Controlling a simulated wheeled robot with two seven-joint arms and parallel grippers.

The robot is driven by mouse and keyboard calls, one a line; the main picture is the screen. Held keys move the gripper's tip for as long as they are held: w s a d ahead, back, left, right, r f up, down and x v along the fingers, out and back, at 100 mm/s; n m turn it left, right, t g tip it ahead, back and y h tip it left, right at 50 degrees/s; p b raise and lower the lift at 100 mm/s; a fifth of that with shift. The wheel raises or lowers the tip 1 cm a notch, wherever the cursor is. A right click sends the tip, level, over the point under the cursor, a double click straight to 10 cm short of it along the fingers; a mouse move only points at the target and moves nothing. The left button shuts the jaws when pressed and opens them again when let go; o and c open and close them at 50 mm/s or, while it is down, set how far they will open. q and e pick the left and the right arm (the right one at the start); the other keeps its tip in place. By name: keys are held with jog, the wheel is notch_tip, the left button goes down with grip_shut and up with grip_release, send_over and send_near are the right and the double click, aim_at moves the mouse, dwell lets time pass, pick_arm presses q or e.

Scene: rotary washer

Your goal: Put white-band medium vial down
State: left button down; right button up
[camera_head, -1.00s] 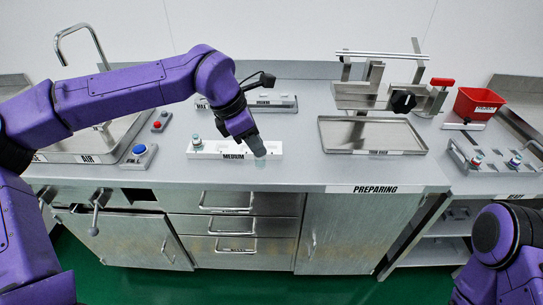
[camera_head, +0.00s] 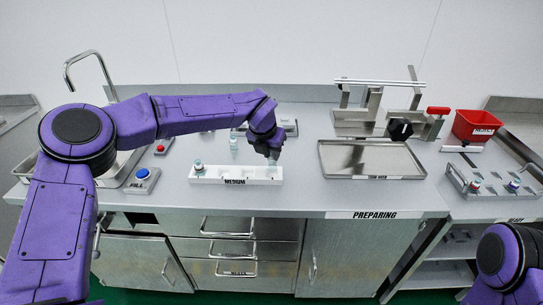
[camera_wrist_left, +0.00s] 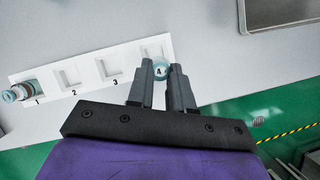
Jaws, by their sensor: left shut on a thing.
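My left gripper (camera_head: 273,157) is shut on a small clear, pale-blue vial (camera_wrist_left: 160,70). In the head view the gripper is over the right end of the white rack marked MEDIUM (camera_head: 234,175). In the left wrist view the fingertips (camera_wrist_left: 160,72) are at the last slot of the rack (camera_wrist_left: 88,71), with the vial between them. The fingers hide most of the vial, so I cannot see its band or whether its base rests in the slot. My right gripper is out of view.
Another vial (camera_head: 198,166) stands in slot 1; slots 2 and 3 are empty. A blue button (camera_head: 142,174) is to the left, a metal tray (camera_head: 371,159) to the right. A red bin (camera_head: 475,126) is farther right.

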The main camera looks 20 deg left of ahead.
aim_at(271, 160)
pick_arm(q)
jog(key=x, duration=0.4)
jog(key=shift+s+a+f+p, duration=0.25)
jog(key=shift+p, duration=0.15)
jog(key=shift+f, duration=0.2)
jog(key=c, duration=1)
grip_release()
jog(key=shift+r, duration=0.25)
jog(key=b+v, duration=0.2)
jog(key=v, duration=0.9)
jog(key=shift+s+r, duration=0.15)
jog(key=shift+r, duration=0.2)
